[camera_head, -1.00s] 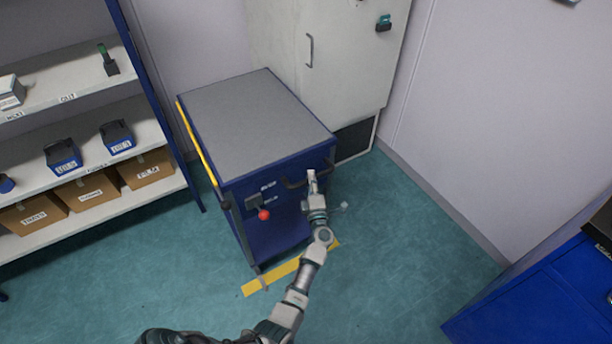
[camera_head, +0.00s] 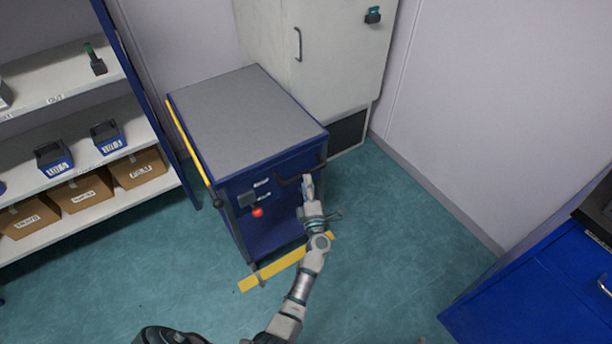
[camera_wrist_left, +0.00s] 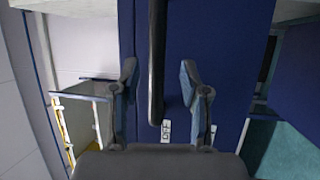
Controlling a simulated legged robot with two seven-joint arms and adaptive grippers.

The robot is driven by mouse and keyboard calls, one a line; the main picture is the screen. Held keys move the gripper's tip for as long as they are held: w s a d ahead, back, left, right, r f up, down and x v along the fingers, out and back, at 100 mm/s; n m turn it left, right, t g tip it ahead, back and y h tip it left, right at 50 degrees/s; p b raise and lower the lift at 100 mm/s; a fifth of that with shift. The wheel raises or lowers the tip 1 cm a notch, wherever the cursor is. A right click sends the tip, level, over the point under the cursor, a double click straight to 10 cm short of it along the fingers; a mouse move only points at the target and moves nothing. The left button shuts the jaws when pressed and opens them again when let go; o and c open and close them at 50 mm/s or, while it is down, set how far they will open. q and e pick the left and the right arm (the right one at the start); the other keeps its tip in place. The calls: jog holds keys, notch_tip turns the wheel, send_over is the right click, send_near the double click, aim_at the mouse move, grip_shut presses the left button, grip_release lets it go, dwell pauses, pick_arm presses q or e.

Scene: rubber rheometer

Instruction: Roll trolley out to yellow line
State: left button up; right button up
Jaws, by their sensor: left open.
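The trolley (camera_head: 240,120) is a blue cabinet with a grey top, standing in front of the tall white cabinet. A dark handle (camera_head: 290,181) is on its front, near the right corner. A red knob (camera_head: 257,212) shows lower left of it. A yellow line (camera_head: 275,270) lies on the floor at the trolley's front foot. My left gripper (camera_head: 308,184) is at the handle's right part. In the left wrist view its open fingers (camera_wrist_left: 159,80) stand on either side of the dark handle bar (camera_wrist_left: 156,60), with gaps visible. My right gripper is out of view.
A white cabinet (camera_head: 310,50) stands close behind the trolley. Shelves (camera_head: 75,150) with blue bins and cardboard boxes are at left. A blue cabinet (camera_head: 540,290) is at lower right. Green floor (camera_head: 400,230) is free right of the trolley and in front.

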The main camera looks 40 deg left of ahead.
pick_arm(q)
jog(key=v, duration=0.7)
jog(key=shift+s+f, duration=0.15)
jog(key=shift+s, duration=0.05)
jog(key=shift+d, duration=0.1)
